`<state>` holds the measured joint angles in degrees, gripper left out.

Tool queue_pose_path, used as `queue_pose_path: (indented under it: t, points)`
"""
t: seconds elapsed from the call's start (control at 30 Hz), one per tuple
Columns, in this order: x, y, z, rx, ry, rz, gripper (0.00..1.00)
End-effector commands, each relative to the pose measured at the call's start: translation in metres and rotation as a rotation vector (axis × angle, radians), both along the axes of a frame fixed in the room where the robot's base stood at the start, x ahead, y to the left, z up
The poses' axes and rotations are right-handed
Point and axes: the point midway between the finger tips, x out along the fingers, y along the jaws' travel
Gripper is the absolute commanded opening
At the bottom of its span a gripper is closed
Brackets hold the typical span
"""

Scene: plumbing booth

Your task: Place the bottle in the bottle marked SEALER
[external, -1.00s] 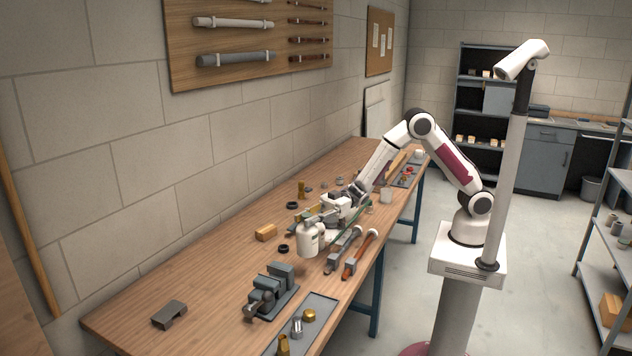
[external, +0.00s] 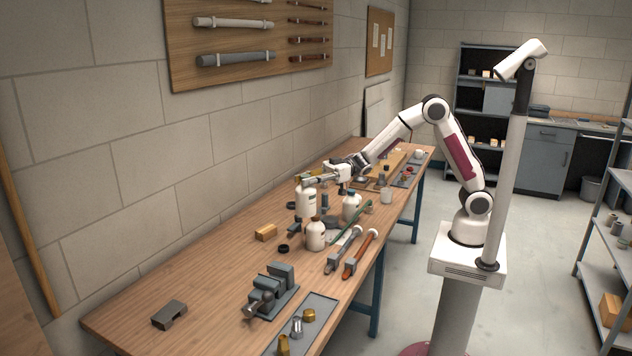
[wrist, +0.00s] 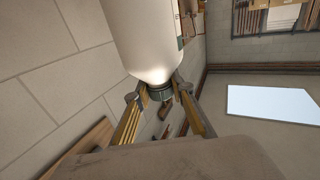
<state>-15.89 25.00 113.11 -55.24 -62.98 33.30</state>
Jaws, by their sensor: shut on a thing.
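My gripper (external: 310,181) is shut on the neck of a white bottle (external: 306,203), which hangs upright below the fingers over the far side of the bench. In the wrist view the gripper (wrist: 158,92) has a finger on each side of the dark green cap, with the white bottle (wrist: 143,35) beyond it. A second white bottle (external: 316,236) with a reddish-brown cap stands in front of the held one. A third white bottle (external: 351,208) with a teal cap stands to the right. I cannot read the word SEALER on any label.
The wooden bench (external: 215,285) has bare room at front left. A vise (external: 272,290), a grey tray (external: 322,308), two wrenches and a wooden block (external: 266,232) lie around. The wall stands close behind.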

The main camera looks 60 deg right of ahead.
Motion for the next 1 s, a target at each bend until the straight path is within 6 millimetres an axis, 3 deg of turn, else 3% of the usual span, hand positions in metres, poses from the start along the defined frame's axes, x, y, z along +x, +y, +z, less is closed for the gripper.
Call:
queue_pose_path:
  t: [0.03, 0.2, 0.4, 1.0]
  points:
    - [0.003, -0.012, 0.013, 0.002, -0.008, -0.015, 0.0]
    - [0.009, -0.047, 0.042, 0.002, -0.007, -0.055, 0.0]
    - [0.008, -0.076, 0.064, 0.0, -0.003, -0.083, 0.0]
    - [0.002, -0.081, 0.059, 0.002, -0.001, -0.077, 0.0]
